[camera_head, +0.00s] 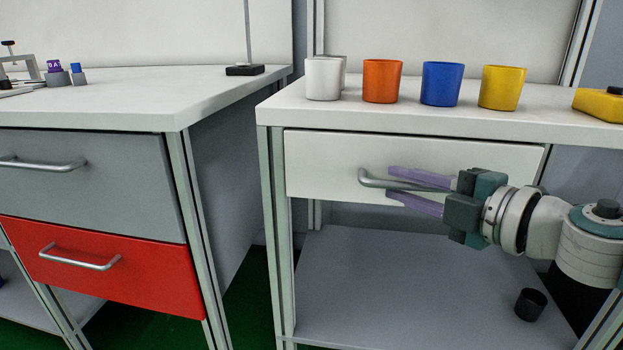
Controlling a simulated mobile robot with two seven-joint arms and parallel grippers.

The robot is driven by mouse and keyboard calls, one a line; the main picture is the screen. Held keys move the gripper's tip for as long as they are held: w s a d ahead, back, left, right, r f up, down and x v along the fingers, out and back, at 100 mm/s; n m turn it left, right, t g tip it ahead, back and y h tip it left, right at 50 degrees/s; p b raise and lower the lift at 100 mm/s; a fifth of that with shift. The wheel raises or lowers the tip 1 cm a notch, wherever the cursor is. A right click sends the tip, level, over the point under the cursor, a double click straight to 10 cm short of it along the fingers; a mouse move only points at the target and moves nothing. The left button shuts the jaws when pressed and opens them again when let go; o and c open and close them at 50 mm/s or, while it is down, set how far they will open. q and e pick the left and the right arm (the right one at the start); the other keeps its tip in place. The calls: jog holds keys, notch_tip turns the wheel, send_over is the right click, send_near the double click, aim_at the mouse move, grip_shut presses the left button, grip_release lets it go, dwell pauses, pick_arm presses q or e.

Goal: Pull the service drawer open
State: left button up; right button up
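The white drawer (320,165) sits under the right-hand worktop, and its front looks flush with the frame. Its curved metal handle (366,180) runs across the front. My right gripper (389,182) reaches in from the right with its two purple fingers at the handle, one above the bar and one below. The fingers stand apart with a gap around the bar. Part of the handle is hidden behind the fingers and gripper body. My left gripper is not in view.
White, orange (382,82), blue (442,84) and yellow (502,88) cups stand on the worktop above. A left bench has a grey drawer (100,190) and a red drawer (150,280). A dark cup (530,304) sits on the lower shelf (400,290).

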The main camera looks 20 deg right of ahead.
grip_shut()
dwell(1.0)
